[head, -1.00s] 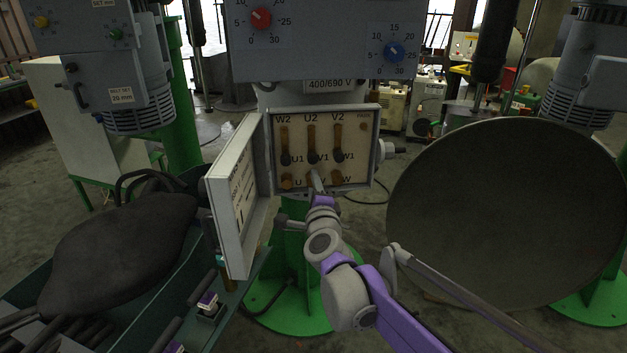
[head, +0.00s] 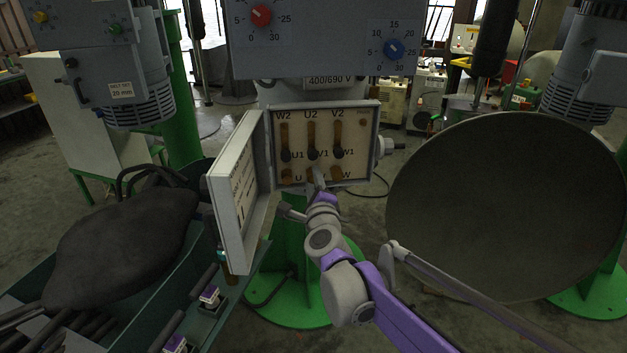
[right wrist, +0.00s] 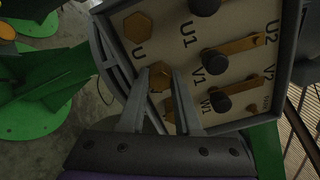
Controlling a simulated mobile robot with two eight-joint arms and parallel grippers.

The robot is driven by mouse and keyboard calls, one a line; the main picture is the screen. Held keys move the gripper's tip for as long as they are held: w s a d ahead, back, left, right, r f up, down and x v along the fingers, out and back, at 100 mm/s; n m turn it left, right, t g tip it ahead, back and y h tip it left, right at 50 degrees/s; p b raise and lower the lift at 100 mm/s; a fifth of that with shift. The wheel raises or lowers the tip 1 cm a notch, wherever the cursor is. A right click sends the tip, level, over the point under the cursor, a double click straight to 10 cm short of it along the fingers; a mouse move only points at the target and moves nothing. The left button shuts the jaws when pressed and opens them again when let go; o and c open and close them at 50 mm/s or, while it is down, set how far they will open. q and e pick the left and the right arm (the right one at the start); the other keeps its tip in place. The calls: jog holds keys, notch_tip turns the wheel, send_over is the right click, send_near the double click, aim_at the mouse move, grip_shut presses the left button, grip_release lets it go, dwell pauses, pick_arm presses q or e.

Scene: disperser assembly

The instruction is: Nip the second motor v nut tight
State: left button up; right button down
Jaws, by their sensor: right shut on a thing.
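The motor terminal box (head: 376,140) stands open, with labelled posts on its pale panel. The V nut (right wrist: 160,77) is an orange-brown hex nut in the bottom row, seen in the right wrist view between my fingers. My right gripper (right wrist: 159,84) is shut on it, one finger on each side. In the head view my right gripper (head: 318,180) reaches the panel's lower middle and hides most of the V nut. The U nut (right wrist: 137,27) sits bare beside it; in the head view it is at lower left (head: 287,175). My left gripper is not in view.
The box's white door (head: 234,195) hangs open at the left, close to my right gripper. A large dark round disc (head: 505,210) stands at the right. A green tray (head: 120,310) with a dark bag (head: 120,245) lies at lower left. Copper link bars (right wrist: 230,50) join the upper posts.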

jog(key=c, duration=0.6)
grip_release()
jog(key=shift+s, duration=0.1)
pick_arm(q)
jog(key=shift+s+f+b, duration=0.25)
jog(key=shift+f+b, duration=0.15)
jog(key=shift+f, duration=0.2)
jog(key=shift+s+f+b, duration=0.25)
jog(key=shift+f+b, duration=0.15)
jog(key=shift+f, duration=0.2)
pick_arm(e)
jog(key=s+d, duration=0.1)
jog(key=s, duration=0.9)
jog(key=shift+s+d, duration=0.15)
jog(key=shift+s, duration=0.15)
